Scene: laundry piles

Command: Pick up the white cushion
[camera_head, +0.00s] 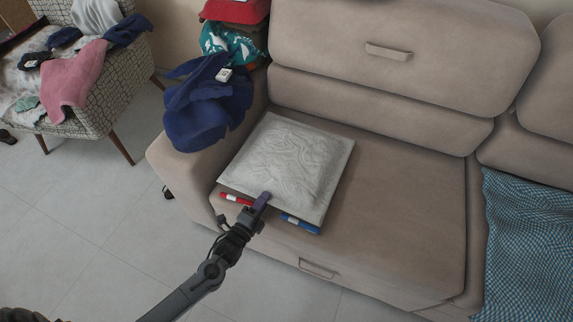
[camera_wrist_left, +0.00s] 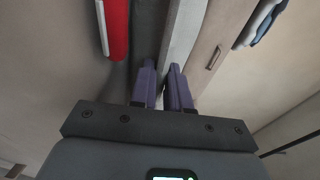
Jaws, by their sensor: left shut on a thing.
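The white cushion (camera_head: 285,155), square with a raised swirling pattern, lies on the left seat of the beige sofa. My left gripper (camera_head: 265,197) is at the middle of its front edge, with the purple fingers shut on that edge. In the left wrist view, the two purple fingers of my left gripper (camera_wrist_left: 161,72) are close together, with the pale cushion edge (camera_wrist_left: 184,35) running up from between them. The cushion's underside is hidden in the head view. My right gripper is not in view.
A red object (camera_head: 235,199) and a blue object (camera_head: 300,223) stick out from under the cushion's front edge. Dark blue clothes (camera_head: 205,110) drape over the left armrest. A checked blue cloth (camera_head: 525,240) lies at right. The seat right of the cushion is clear.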

